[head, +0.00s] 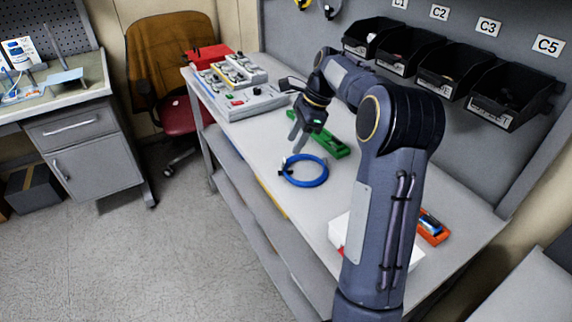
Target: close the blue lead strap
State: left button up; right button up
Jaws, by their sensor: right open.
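A blue lead (314,181) lies coiled in a ring on the light workbench (262,135). Dark bits, which may be its strap, show at the left side of the ring; they are too small to tell whether the strap is open or closed. My right gripper (297,147) is just above and behind the ring, pointing down, with its fingers apart and nothing visible between them. It looks close to the ring's far edge; I cannot tell whether it touches. My left gripper is not in view.
A green object (335,143) lies behind my right gripper. Grey devices (244,100) and a red box (207,54) stand at the bench's far end. An orange item (433,231) and a white box (338,229) lie near my right arm. Black bins (510,95) hang on the wall.

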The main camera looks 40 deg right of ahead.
aim_at(285, 158)
jog(key=x, duration=0.7)
jog(key=shift+w+f, duration=0.1)
jog(key=shift+f, duration=0.15)
jog(key=c, duration=0.9)
grip_shut()
